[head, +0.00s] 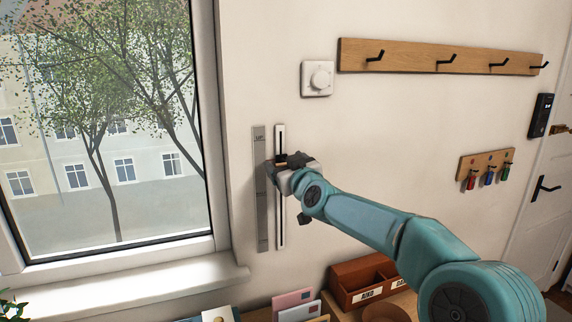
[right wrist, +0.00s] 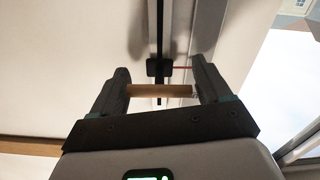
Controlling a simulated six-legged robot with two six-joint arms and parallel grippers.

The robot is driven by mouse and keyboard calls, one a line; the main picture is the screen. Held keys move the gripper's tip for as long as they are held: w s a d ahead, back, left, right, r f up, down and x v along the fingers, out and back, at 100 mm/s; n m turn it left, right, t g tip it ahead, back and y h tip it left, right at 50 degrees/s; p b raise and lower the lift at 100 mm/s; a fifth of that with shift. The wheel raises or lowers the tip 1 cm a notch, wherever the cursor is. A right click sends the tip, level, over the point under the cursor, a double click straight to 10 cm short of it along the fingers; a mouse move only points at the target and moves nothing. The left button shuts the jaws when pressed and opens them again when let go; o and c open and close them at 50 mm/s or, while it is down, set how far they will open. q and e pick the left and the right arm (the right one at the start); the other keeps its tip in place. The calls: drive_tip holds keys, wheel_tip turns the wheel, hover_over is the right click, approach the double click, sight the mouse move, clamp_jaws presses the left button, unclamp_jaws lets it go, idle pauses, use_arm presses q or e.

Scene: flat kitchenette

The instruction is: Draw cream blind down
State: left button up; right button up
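A white upright track (head: 280,215) with a dark slot is on the wall right of the window. A grey strip (head: 261,200) marked "UP" at its top stands beside it. My right gripper (head: 284,168) is at the track, a little above its middle. In the right wrist view, a black slider block (right wrist: 158,68) sits on the track, with a tan bar-shaped handle (right wrist: 160,91) in front. The handle spans the gap between my right gripper's fingers (right wrist: 161,88), its ends appearing to meet both. No cream blind shows over the window glass (head: 110,130). My left gripper is out of view.
A white dial (head: 317,78) and a wooden hook rail (head: 430,58) are on the wall above right. A small key rack (head: 485,164) hangs further right. A brown box (head: 362,282) and papers stand below the track. The window sill (head: 130,290) juts out lower left.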

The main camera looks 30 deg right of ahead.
sight(280, 230)
drive_tip(key=c, duration=0.6)
wheel_tip(280, 230, down, 21)
drive_tip(key=b, duration=1.8)
drive_tip(key=shift+a+f+b, duration=0.1)
drive_tip(key=shift+f+b, duration=0.1)
drive_tip(key=shift+b, duration=0.1)
drive_tip(key=o, duration=1.2)
drive_tip(key=shift+r, duration=0.1)
drive_tip(key=shift+o, duration=0.4)
drive_tip(key=shift+s+r, duration=0.15)
drive_tip(key=shift+s, duration=0.2)
drive_tip(key=b+v, duration=0.1)
drive_tip(key=v, duration=1.5)
drive_tip(key=shift+b, duration=0.3)
